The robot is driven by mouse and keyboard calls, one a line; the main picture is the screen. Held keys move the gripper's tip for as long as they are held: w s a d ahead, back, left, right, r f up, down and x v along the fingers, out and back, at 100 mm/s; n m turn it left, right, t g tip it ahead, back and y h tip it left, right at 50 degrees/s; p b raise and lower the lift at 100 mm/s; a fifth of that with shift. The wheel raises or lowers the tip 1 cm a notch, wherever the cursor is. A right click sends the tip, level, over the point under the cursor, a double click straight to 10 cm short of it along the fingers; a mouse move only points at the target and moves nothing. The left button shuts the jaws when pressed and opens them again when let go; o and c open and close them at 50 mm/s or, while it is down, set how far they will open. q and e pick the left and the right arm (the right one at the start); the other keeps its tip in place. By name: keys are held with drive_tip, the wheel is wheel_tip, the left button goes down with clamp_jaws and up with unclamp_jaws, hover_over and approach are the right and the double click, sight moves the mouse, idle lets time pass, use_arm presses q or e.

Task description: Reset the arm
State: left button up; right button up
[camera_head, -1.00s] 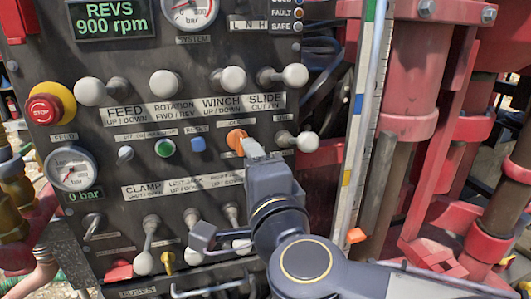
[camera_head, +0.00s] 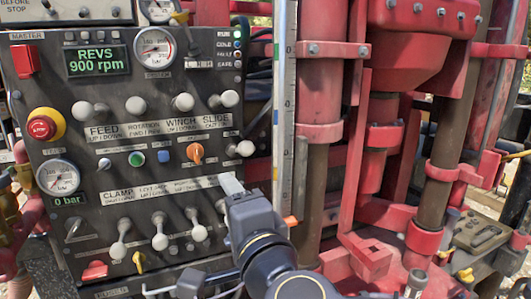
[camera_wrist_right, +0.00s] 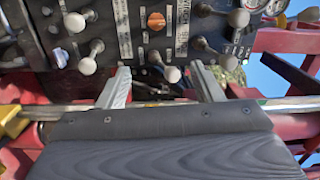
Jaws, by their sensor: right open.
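My right gripper (camera_head: 232,184) is in front of the lower right part of the dark control panel (camera_head: 90,215). In the right wrist view its two fingers (camera_wrist_right: 160,88) stand apart with nothing between them. The orange knob (camera_head: 195,153) on the panel is above and left of the gripper in the head view, apart from it. It also shows beyond the fingers in the right wrist view (camera_wrist_right: 156,21). My left gripper is not in view.
White-knobbed levers (camera_head: 136,104) line the panel, with a red emergency stop (camera_head: 41,127) at left. A striped vertical rule (camera_head: 284,100) and red drill frame (camera_head: 320,90) stand to the right. A lower lever (camera_head: 199,232) is close left of the gripper.

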drive_tip(key=s+d+f+n+g+y, duration=0.1)
drive_tip(key=s+d+f+n+g, duration=0.25)
drive_tip(key=d+f+n, duration=0.7)
drive_tip(key=s+d+f+g+h, duration=0.4)
drive_tip(key=s+d+f+g, duration=0.3)
drive_tip(key=s+d+f, duration=0.6)
wheel_tip(320, 180, down, 4)
drive_tip(key=shift+s+d+f+h, duration=0.2)
drive_tip(key=shift+d+h, duration=0.2)
drive_tip(key=shift+d, duration=0.65)
